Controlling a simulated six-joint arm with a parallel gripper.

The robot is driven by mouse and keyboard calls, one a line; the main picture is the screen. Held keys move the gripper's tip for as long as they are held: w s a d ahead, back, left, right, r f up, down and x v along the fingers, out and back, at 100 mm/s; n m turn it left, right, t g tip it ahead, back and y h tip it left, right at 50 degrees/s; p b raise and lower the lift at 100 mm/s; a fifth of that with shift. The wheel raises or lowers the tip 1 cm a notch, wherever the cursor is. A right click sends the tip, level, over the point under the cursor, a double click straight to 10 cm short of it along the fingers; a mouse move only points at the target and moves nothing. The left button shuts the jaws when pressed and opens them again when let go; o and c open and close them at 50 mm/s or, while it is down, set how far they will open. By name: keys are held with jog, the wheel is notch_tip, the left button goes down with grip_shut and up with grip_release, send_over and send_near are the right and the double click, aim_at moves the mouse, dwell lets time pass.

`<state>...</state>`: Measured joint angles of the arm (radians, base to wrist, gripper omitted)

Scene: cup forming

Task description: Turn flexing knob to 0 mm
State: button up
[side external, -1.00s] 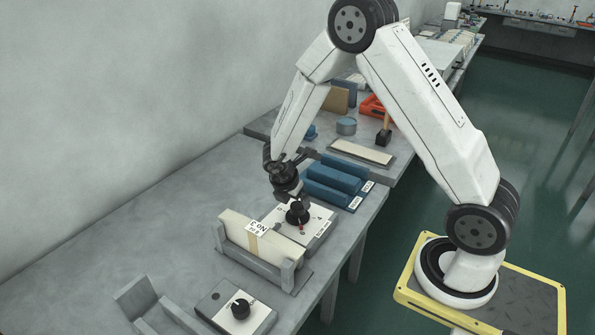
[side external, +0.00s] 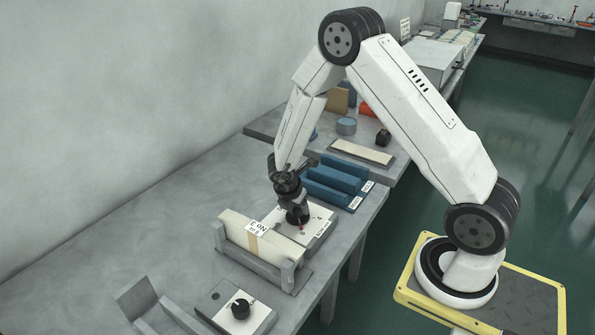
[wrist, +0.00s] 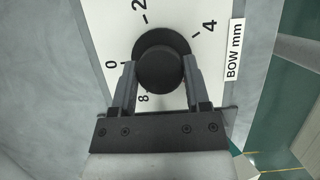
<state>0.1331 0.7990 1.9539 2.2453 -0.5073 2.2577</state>
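The black round knob (wrist: 158,68) sits on a white dial plate (wrist: 105,30) with printed figures, including a 0 at its left, and a side label (wrist: 234,50) reading "BOW mm". My gripper (wrist: 158,75) is at the knob, with one finger on each side of its cap. I cannot tell whether the fingers press on it. In the side view my gripper (side external: 297,213) is down over the knob, hiding most of it. A small red pointer (side external: 301,227) shows below the gripper; the wrist view does not show where it points.
A cream block (side external: 240,228) with a paper tag stands in a grey holder (side external: 288,272) just in front of the dial. A second black knob (side external: 240,308) is on a plate nearer the camera. Blue blocks (side external: 335,178) lie behind. The bench at left is clear.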

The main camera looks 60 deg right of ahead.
jog(key=c, duration=0.3)
jog(key=shift+n, duration=0.4)
jog(key=shift+s+n+t+y, duration=0.15)
jog(key=shift+n+t, duration=0.5)
jog(key=shift+n, duration=0.9)
jog(key=shift+n+t+y, duration=0.25)
jog(key=shift+n+t, duration=0.4)
jog(key=shift+n, duration=1.8)
jog(key=shift+d+n+t+y, duration=0.1)
jog(key=shift+n+t+y, duration=0.35)
jog(key=shift+n, duration=0.85)
jog(key=shift+n+t+y, duration=0.35)
jog(key=shift+n+y, duration=0.2)
jog(key=shift+n, duration=0.75)
jog(key=o, duration=1.3)
